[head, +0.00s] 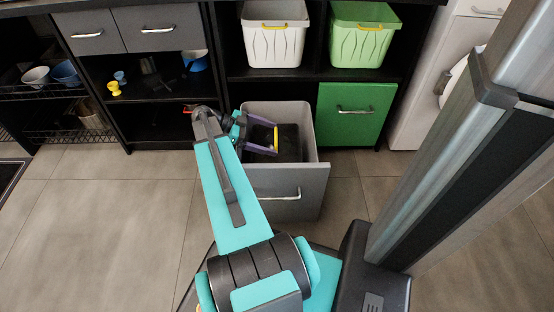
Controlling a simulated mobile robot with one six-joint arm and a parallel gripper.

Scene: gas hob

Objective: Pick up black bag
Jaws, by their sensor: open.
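The black bag (289,137) appears as a dark, box-like shape inside the open grey drawer (288,180). A yellow strip (276,138), possibly its handle, shows at its left part. My gripper (274,138) reaches into the drawer opening from the left, with its two purple fingers spread apart. The yellow strip appears between the fingertips; I cannot tell whether they touch it. The fingers and wrist hide the left part of the bag, and its lower part is hidden in the drawer.
A white bin (274,45) and a light green bin (361,45) stand on the shelf above. A green drawer front (352,115) is shut to the right. Cups and bowls (66,73) sit on shelves at the left. The tiled floor (95,215) at the left is clear.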

